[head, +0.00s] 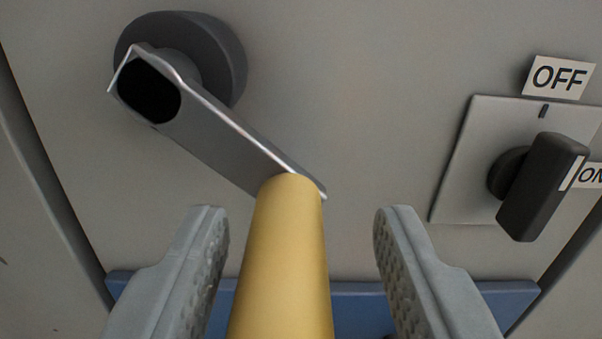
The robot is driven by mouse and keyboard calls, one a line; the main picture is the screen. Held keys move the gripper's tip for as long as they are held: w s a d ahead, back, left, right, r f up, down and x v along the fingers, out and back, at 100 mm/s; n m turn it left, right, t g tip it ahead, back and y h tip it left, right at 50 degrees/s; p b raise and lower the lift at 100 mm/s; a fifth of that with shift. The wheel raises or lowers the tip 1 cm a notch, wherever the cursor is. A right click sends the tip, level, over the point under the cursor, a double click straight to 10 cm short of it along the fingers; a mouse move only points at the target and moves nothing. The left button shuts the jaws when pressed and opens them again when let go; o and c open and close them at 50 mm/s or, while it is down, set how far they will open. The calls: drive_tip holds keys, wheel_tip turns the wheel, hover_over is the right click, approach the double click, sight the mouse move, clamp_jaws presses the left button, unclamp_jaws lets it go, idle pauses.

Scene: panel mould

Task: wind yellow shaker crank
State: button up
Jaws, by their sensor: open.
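The crank has a grey metal arm (225,135) that runs from a dark round hub (215,60) at the upper left down to the right. Its yellow handle (283,260) stands out from the lower right end of that arm towards the camera. My gripper (293,225) is open, with one grey finger on each side of the yellow handle. Gaps show between the handle and both fingers, the wider one on the right. The near end of the handle is cut off by the bottom edge of the view.
A dark rotary knob (540,188) on a square plate (465,165) sits at the right of the grey panel (360,70). An OFF label (559,77) is above it and an ON label (590,175) beside it. A blue strip (365,300) runs along the panel's bottom.

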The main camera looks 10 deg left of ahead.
drive_tip(key=shift+w+a, duration=0.15)
drive_tip(key=shift+w, duration=0.35)
clamp_jaws()
drive_tip(key=shift+a+f, duration=0.1)
drive_tip(key=shift+a, duration=0.05)
